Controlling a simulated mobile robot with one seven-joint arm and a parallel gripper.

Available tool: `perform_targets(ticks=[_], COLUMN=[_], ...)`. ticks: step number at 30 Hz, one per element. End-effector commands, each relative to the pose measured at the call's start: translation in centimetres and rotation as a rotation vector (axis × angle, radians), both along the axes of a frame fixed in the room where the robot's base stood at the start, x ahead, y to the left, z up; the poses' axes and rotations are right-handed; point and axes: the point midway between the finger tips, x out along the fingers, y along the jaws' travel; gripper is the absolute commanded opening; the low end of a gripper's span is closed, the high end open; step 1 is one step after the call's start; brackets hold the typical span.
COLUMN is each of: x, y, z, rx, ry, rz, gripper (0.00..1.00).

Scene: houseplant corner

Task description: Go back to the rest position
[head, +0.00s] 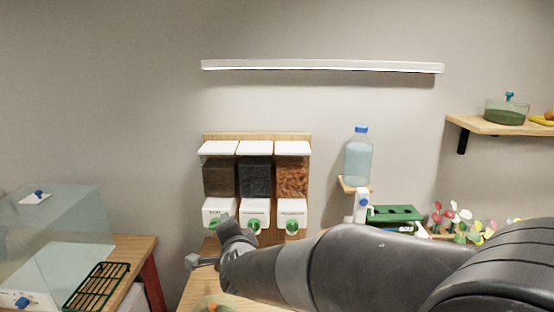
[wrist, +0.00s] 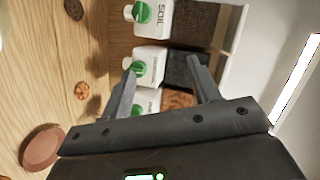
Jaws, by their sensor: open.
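My gripper (head: 208,246) is at the end of my arm, which reaches in from the lower right in the head view. It is in front of the left part of a three-bin dispenser (head: 256,181). In the wrist view my gripper (wrist: 161,68) has its two fingers spread, with nothing held between them. Behind the fingers are the dispenser's white spouts with green knobs, one labelled SOIL (wrist: 160,17). The bins hold brown, dark and orange-brown material. I cannot tell whether a finger touches a spout.
Wooden tabletop (wrist: 40,60) carries a brown saucer (wrist: 42,147) and small brown pieces. A glass case (head: 65,230) and green rack (head: 98,285) stand left. A water bottle (head: 358,158), green tray (head: 393,217) and flowers (head: 465,222) are right. A wall shelf (head: 497,125) is far right.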

Motion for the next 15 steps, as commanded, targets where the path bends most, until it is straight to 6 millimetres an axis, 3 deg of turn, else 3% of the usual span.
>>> perform_targets(ticks=[1,8,15], x=[-0.8,-5.7,-13.4], y=[-1.7,-8.5,-16.8], z=[0.9,1.7,0.7], rx=[-0.068,-0.415,-0.754], ry=[0.005,0.094,0.245], rz=[0.030,0.191,0.339], gripper=[0.56,0.56,0.56])
